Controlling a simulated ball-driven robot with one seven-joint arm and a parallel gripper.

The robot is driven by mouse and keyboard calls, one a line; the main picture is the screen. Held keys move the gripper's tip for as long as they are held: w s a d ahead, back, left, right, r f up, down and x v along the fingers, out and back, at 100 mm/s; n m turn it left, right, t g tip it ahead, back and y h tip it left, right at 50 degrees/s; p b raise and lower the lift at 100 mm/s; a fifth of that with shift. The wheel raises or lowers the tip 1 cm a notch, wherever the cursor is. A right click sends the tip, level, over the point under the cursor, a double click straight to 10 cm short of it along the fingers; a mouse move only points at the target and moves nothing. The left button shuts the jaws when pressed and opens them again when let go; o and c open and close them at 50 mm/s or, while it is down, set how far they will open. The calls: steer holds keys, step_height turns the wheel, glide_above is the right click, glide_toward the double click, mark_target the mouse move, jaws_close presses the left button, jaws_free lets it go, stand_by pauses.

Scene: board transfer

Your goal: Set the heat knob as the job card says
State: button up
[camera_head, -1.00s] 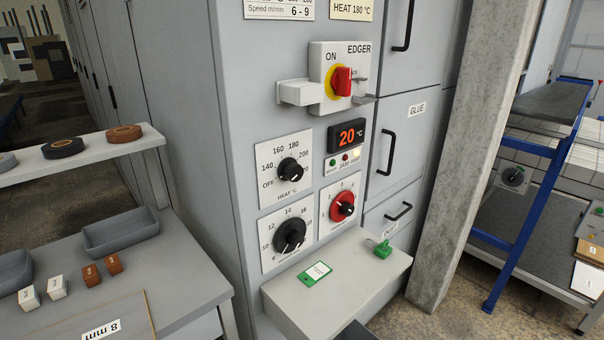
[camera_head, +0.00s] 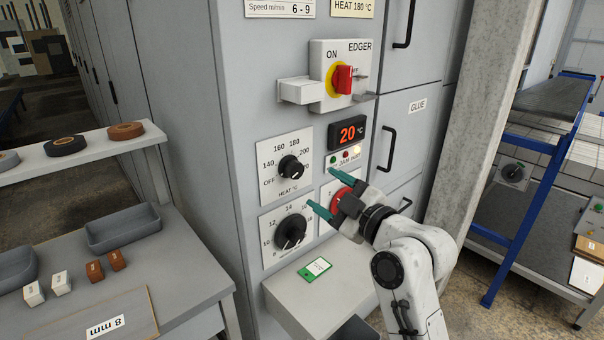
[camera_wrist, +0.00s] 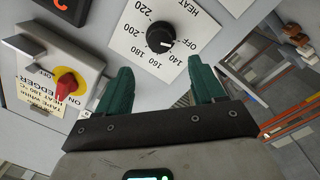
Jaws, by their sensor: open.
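The black heat knob (camera_head: 291,167) sits on a white dial plate marked OFF, 140, 160, 180, 200 and HEAT °C. In the wrist view the knob (camera_wrist: 160,40) lies ahead, between and beyond the fingertips; I cannot surely tell where its pointer stands. My gripper (camera_head: 323,188) is open and empty, its green fingers pointing at the panel to the lower right of the knob, apart from it. A cream card (camera_head: 352,8) at the top reads HEAT 180 °C. It seems to show upside down in the wrist view too (camera_wrist: 40,104).
A lower black knob (camera_head: 291,232) is near the gripper; a red dial (camera_head: 341,196) is partly behind it. The red and yellow EDGER switch (camera_head: 342,79) juts out above. The display (camera_head: 348,132) reads 20 °C.

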mark_target(297, 172)
steer(key=p+x, duration=0.1)
steer(key=x, duration=0.8)
steer(key=c, duration=1.1)
steer(key=shift+o, duration=0.2)
